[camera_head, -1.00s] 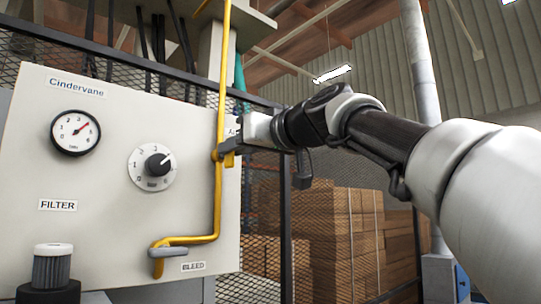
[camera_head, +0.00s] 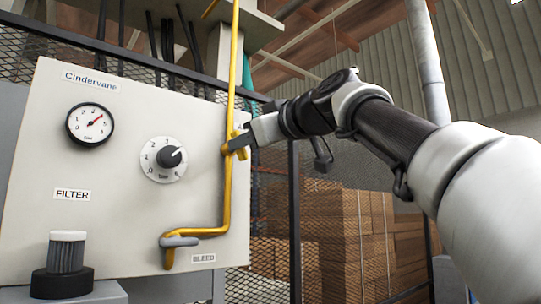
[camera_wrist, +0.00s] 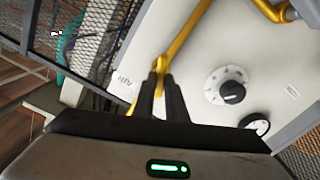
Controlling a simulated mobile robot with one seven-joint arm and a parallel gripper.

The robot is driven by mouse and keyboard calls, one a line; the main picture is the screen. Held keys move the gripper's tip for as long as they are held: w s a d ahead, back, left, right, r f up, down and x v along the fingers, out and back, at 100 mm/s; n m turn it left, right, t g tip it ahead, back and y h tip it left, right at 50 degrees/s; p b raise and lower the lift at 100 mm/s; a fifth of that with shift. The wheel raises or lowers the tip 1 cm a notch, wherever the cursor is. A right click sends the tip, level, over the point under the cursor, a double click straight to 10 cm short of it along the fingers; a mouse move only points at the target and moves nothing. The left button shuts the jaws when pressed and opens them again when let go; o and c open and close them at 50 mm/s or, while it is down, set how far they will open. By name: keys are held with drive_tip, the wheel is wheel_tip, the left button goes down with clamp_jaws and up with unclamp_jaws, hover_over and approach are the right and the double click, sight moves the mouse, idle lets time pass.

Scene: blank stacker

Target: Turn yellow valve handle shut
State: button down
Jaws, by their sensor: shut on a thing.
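The yellow valve handle (camera_head: 240,144) is on the yellow vertical pipe (camera_head: 231,90) at the right edge of the pale panel. It lies tilted across the pipe, its right end raised. My gripper (camera_head: 242,141) reaches in from the right and is shut on the handle. In the wrist view the two dark fingertips (camera_wrist: 161,72) close around the yellow handle (camera_wrist: 158,88). The fingers hide part of the handle, and the label beside it is partly covered.
A filter (camera_head: 67,252) stands lower left. A mesh fence post (camera_head: 294,220) is close right, with stacked boxes (camera_head: 335,230) behind.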

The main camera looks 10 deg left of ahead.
drive_tip(key=n+b, duration=0.1)
drive_tip(key=n, duration=0.3)
drive_tip(key=n+b, duration=0.1)
drive_tip(key=n, duration=0.3)
drive_tip(key=n+b, duration=0.1)
drive_tip(key=n, duration=0.4)
drive_tip(key=shift+s+a+f, duration=0.1)
drive_tip(key=shift+s+f, duration=0.05)
drive_tip(key=shift+f, duration=0.15)
idle(0.4)
drive_tip(key=c, duration=1.8)
unclamp_jaws()
drive_tip(key=b+v, duration=0.6)
drive_tip(key=v, duration=1.1)
